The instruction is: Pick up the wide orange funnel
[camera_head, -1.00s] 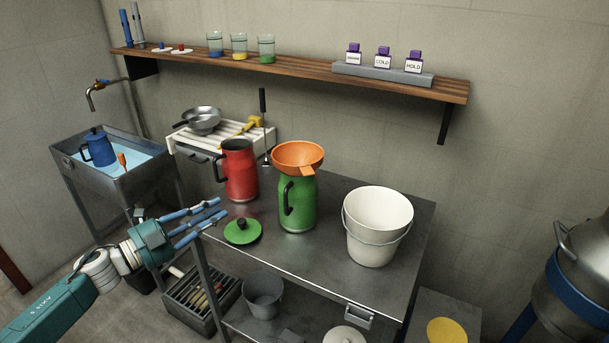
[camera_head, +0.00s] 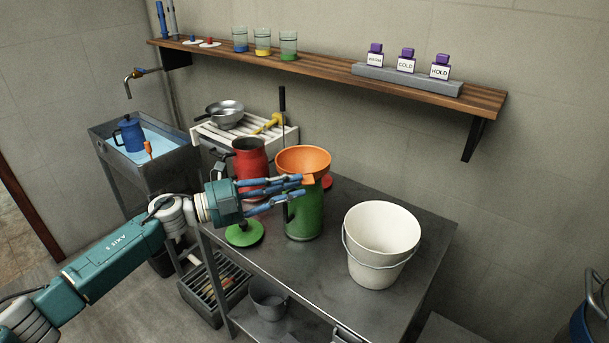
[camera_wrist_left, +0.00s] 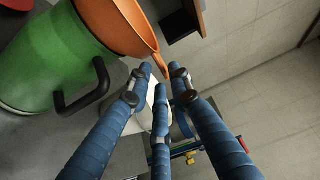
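The wide orange funnel (camera_head: 303,158) sits on top of the green can (camera_head: 304,220), its bowl facing up and a tab sticking out at the front. In the left wrist view the funnel (camera_wrist_left: 118,22) is at the top left, with its tab reaching down by my fingertips. My left gripper (camera_head: 300,187) has three blue fingers pointing right, in front of the can's top and close under the tab. The fingertips (camera_wrist_left: 160,74) are apart, so it is open. Contact with the tab cannot be made out. My right gripper is not in view.
A red can (camera_head: 250,160) stands left of the green can, partly behind my fingers. A green lid (camera_head: 244,234) lies in front. A white bucket (camera_head: 380,240) stands to the right on the metal table (camera_head: 320,270). The can's black handle (camera_wrist_left: 85,92) sticks out near my fingers.

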